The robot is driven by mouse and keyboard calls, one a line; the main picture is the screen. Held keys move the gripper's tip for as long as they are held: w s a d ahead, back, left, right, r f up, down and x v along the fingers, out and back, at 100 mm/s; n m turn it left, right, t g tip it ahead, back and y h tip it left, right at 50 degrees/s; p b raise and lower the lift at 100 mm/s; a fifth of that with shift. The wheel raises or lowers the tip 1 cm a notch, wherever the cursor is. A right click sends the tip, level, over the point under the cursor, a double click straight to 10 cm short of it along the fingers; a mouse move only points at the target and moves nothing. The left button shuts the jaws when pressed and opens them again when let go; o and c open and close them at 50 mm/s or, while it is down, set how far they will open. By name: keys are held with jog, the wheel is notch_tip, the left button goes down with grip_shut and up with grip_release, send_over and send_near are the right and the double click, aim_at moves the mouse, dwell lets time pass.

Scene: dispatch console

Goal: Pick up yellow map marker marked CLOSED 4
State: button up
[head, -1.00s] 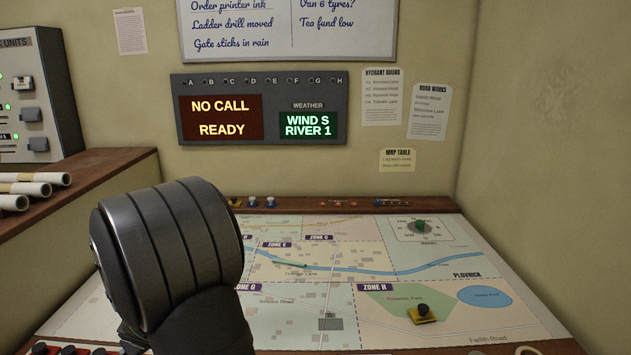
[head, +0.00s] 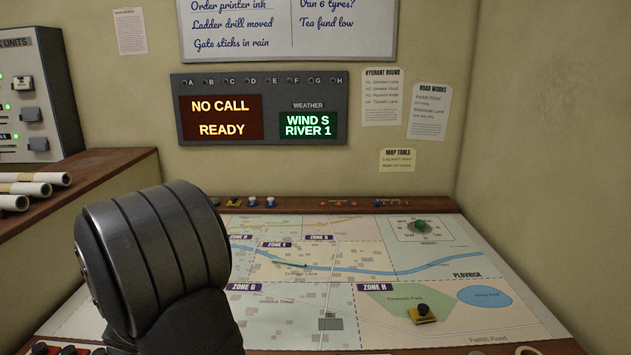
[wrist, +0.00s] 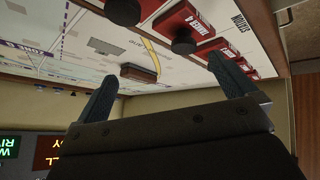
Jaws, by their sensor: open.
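A yellow marker with a dark knob (head: 422,314) lies on the map in Zone H, at the lower right of the head view. Another yellow piece with a dark knob (head: 234,202) sits on the ledge behind the map. Neither shows a readable CLOSED 4. My gripper (wrist: 165,86) is open, with nothing between its two blue-grey fingers in the wrist view. In the head view my dark arm hides it. Beyond the fingers in the wrist view, a small brown block (wrist: 140,73) stands on the map; I cannot tell what it is.
A red TANKER 4 piece with a black knob (wrist: 184,41) and other red pieces lie near the fingers. A green piece (head: 420,226) stands on the wind dial. Rolled papers (head: 30,189) lie at left. The map's right half is mostly clear.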

jog(key=shift+c, duration=0.2)
jog(key=c, duration=0.4)
jog(key=shift+c, duration=0.2)
